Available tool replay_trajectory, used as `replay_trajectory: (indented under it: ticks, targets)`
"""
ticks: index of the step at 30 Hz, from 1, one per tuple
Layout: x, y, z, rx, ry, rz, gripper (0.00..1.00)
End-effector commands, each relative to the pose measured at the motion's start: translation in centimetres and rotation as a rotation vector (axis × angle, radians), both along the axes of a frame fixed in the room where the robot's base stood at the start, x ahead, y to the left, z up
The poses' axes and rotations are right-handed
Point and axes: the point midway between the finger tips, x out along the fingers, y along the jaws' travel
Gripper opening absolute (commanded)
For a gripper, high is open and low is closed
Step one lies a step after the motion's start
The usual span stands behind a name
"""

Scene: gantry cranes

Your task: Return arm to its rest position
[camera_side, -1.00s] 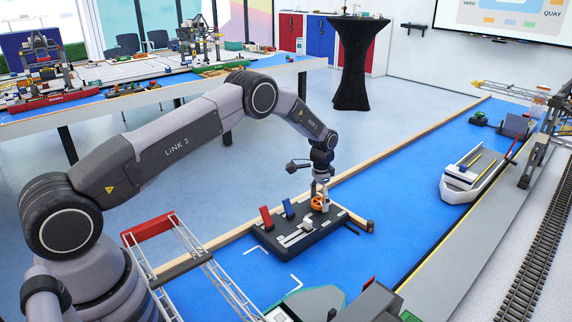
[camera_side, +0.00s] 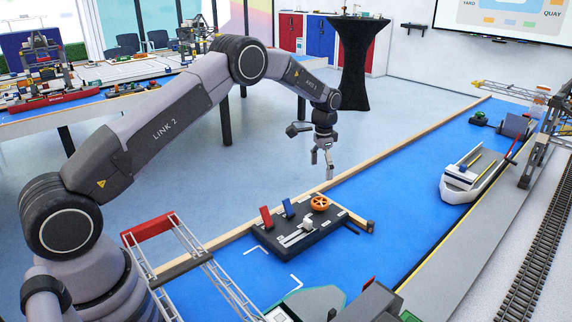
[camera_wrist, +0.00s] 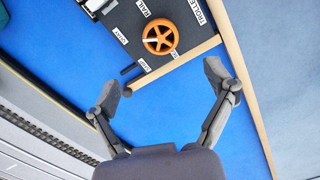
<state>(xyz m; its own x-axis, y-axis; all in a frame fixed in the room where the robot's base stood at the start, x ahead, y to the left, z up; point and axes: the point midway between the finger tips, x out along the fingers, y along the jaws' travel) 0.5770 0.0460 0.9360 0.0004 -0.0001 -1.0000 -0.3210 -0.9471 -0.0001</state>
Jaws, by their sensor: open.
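My gripper (camera_side: 322,165) hangs in the air above and behind the dark control box (camera_side: 280,243), pointing down. In the wrist view its two fingers (camera_wrist: 165,82) are spread apart with nothing between them. An orange handwheel (camera_side: 320,203) sits on the box's far right corner, clear of my gripper; it also shows in the wrist view (camera_wrist: 160,39). The box also carries a red lever (camera_side: 266,217), a blue lever (camera_side: 288,208) and a pale slider handle (camera_side: 307,222).
A wooden rail (camera_side: 410,145) edges the blue surface (camera_side: 390,210). A white ship model (camera_side: 470,178) lies to the right beside the grey quay (camera_side: 480,225). A red-topped lattice crane (camera_side: 150,227) stands near my base. A black draped table (camera_side: 357,65) stands behind.

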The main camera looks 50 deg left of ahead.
Motion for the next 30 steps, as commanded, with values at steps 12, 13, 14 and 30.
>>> replay_trajectory:
  ticks: [12,13,14,30]
  targets:
    - [0.0,0.0,1.5,0.0,0.0,0.0,0.84]
    - [0.0,0.0,1.5,0.0,0.0,0.0,0.84]
    - [0.0,0.0,1.6,0.0,0.0,0.0,0.84]
    - [-12.7,-2.5,22.8,-0.003,-0.199,0.124,0.84]
